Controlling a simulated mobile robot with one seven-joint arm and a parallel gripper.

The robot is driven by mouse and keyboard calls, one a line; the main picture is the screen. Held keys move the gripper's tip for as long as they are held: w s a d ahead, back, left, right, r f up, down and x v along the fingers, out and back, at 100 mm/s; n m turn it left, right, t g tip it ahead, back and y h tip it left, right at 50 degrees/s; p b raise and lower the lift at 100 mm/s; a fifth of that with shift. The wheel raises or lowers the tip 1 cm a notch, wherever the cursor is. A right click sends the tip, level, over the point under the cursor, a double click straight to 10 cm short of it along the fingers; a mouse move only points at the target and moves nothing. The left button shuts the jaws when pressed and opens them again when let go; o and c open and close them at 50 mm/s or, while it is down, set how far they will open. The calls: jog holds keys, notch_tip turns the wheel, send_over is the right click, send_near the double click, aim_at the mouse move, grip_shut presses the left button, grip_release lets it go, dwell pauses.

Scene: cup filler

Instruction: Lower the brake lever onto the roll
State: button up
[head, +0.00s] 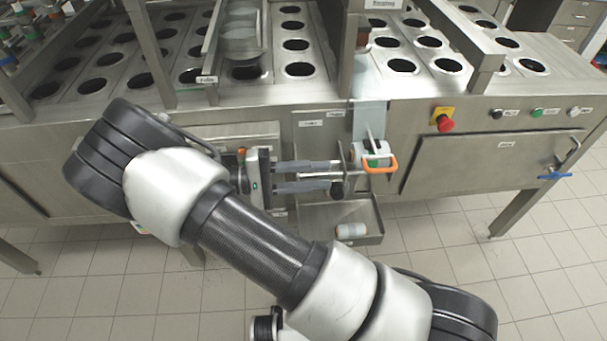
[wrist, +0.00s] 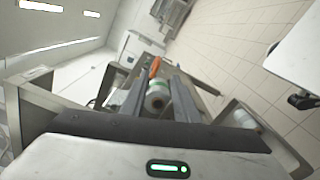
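The brake lever has an orange handle (head: 380,168), on the machine's front right of my gripper. The lever also shows in the wrist view (wrist: 154,67), beyond the fingers. The roll (head: 372,149), white with a green part, is mounted just behind and above the orange handle. The roll (wrist: 158,98) shows in the gap between the fingers in the wrist view. My gripper (head: 332,178) points right toward the roll's holder, its two fingers apart. I see nothing gripped. I cannot tell whether a fingertip touches the holder, and the lever's pivot is not clear.
A metal tray (head: 320,220) below holds a second roll (head: 351,230). A film strip (head: 369,120) runs up from the mounted roll. A red emergency button (head: 445,123) and a panel door (head: 480,160) are to the right.

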jog(key=shift+a, duration=1.35)
jog(key=shift+d+r, duration=0.1)
jog(key=s+d+r+m+t+y, duration=0.25)
jog(key=s+d+r+y, duration=0.35)
jog(key=r+y, duration=0.35)
jog(key=s+d+r+m+t+y, duration=0.25)
jog(key=s+d+r+y, duration=0.25)
jog(key=s+r+y, duration=0.45)
notch_tip(320, 180, up, 18)
jog(key=w+h+p, duration=0.1)
jog(key=w+p, duration=0.2)
jog(key=p, duration=1.4)
jog(key=shift+r+n, duration=0.25)
jog(key=shift+n, duration=0.15)
